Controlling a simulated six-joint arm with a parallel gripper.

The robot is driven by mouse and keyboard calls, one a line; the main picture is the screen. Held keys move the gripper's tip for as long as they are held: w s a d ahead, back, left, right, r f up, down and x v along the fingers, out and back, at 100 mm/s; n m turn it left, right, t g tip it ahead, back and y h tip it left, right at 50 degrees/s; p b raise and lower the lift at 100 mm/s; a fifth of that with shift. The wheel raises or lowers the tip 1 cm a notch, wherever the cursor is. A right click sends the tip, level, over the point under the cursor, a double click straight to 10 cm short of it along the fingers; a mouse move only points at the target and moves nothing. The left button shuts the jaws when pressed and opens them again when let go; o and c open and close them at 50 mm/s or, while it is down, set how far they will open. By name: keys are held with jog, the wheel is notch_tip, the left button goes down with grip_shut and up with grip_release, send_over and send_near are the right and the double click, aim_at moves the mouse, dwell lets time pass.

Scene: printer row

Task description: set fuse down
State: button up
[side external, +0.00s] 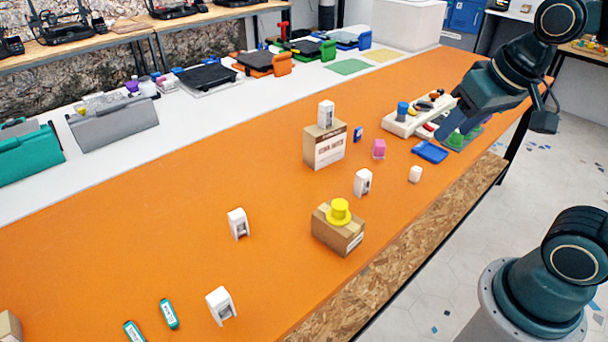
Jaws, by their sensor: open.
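No single thing can be told for sure as the fuse. Several white upright pieces with grey faces stand about: one on top of a cardboard box (325,148), and others on the orange table, such as the white piece at the middle (362,182), the left one (238,223) and the front one (221,305). My gripper (447,131) is at the upper right, low over the table by a green object (456,139) on a dark green mat. Its jaws are open; the space between them is partly hidden, and I see nothing held.
A cream tray (397,127) with a blue cylinder and small parts lies left of my gripper. A blue flat dish (430,152), pink block (379,149) and small white block (415,174) are near. A yellow hat-shaped piece (339,210) sits on a brown box.

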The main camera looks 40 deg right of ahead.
jog(key=s+n, duration=0.1)
jog(key=s+a+n, duration=0.1)
jog(key=s, duration=0.1)
jog(key=s+a+n, duration=0.1)
jog(key=shift+s+a+r+n+t+y, duration=0.25)
jog(key=shift+s+r+n+t+y, duration=0.05)
jog(key=shift+s+y, duration=0.1)
